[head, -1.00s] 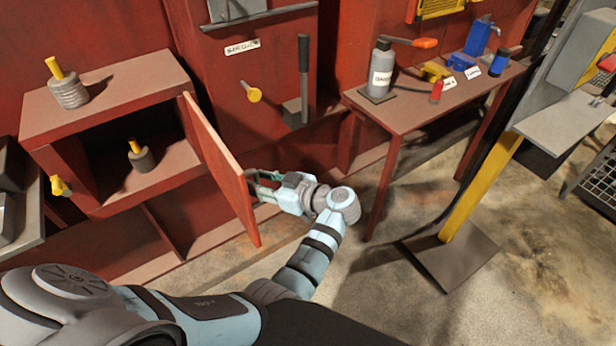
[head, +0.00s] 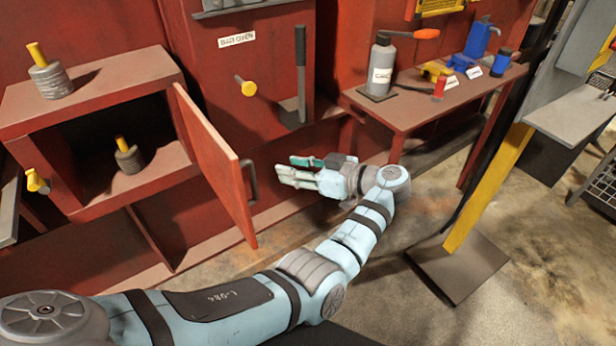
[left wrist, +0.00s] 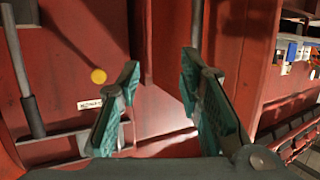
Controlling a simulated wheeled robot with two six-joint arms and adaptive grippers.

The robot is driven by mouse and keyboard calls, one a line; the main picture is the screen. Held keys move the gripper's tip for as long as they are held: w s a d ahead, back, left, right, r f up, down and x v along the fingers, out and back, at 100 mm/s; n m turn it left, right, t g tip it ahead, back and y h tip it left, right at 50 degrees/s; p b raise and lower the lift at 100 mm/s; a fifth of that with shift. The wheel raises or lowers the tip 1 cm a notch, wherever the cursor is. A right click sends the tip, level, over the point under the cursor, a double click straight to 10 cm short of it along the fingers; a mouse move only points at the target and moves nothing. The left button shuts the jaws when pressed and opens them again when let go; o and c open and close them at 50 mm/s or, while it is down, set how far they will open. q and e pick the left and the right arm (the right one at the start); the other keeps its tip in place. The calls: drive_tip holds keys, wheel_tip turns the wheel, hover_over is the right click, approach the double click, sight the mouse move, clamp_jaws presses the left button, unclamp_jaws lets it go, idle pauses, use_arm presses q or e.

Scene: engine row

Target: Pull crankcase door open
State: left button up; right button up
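The red crankcase door (head: 212,168) stands swung open on the red cabinet, hinged at the right side of its opening. Its dark bar handle (head: 250,181) is on the door's outer face, toward its free edge. My left gripper (head: 284,170) is to the right of the handle and apart from it. Its fingers are spread with nothing between them, as the left wrist view (left wrist: 157,105) also shows. My right gripper is not in view.
A weight with a yellow knob (head: 129,155) sits inside the open compartment, and another (head: 50,74) stands on top. A red bench (head: 420,108) holds a grey bottle and tools at right. A yellow post (head: 488,187) stands on the floor.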

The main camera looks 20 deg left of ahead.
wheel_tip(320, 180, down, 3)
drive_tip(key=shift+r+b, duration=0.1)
drive_tip(key=shift+b, duration=1)
